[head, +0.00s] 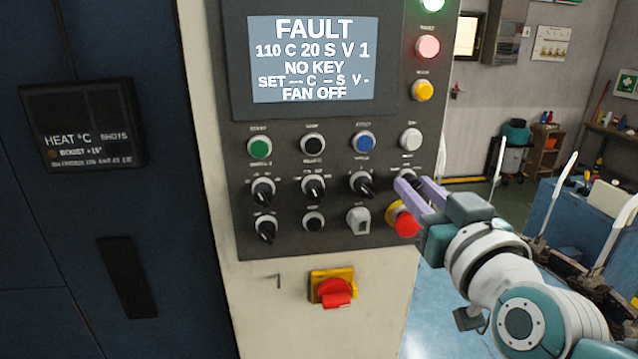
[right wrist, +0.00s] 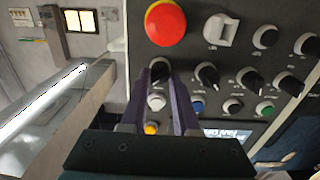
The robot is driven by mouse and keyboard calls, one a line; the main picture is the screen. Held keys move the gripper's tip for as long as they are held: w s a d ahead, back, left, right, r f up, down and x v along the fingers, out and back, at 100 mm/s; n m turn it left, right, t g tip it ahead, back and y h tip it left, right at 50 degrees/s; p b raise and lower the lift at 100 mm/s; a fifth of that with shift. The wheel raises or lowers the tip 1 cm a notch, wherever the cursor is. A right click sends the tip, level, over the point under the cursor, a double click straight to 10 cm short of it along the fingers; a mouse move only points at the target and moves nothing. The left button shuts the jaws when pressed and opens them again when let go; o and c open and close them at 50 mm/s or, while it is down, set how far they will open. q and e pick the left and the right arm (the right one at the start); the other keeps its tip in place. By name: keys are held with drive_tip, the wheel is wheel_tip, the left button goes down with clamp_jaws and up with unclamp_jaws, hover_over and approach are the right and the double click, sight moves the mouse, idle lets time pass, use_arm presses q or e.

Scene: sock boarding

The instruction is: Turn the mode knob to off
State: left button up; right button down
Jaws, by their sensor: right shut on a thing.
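The control panel (head: 290,215) carries a row of black rotary knobs with white pointers. My right gripper (head: 409,182) is at the rightmost knob (head: 404,173) of the upper knob row, which its purple fingers partly hide in the head view. In the right wrist view this black knob (right wrist: 160,69) sits between the fingertips, and the gripper (right wrist: 159,84) is shut on it. The small labels are too blurred to tell which knob is the mode knob. The display (head: 312,60) reads FAULT, NO KEY and FAN OFF. My left gripper is out of view.
A red emergency stop (head: 406,224) lies just below the right fingers; it also shows in the right wrist view (right wrist: 165,23). A grey key switch (head: 358,221) is to its left. A red-and-yellow main switch (head: 333,289) is lower. A white button (head: 410,139) is above.

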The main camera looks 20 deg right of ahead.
drive_tip(key=n+p, duration=0.1)
drive_tip(key=n, duration=0.7)
idle(0.4)
drive_tip(key=shift+n, duration=0.5)
drive_tip(key=c, duration=0.7)
unclamp_jaws()
drive_tip(key=shift+o, duration=0.2)
drive_tip(key=shift+s+a, duration=0.1)
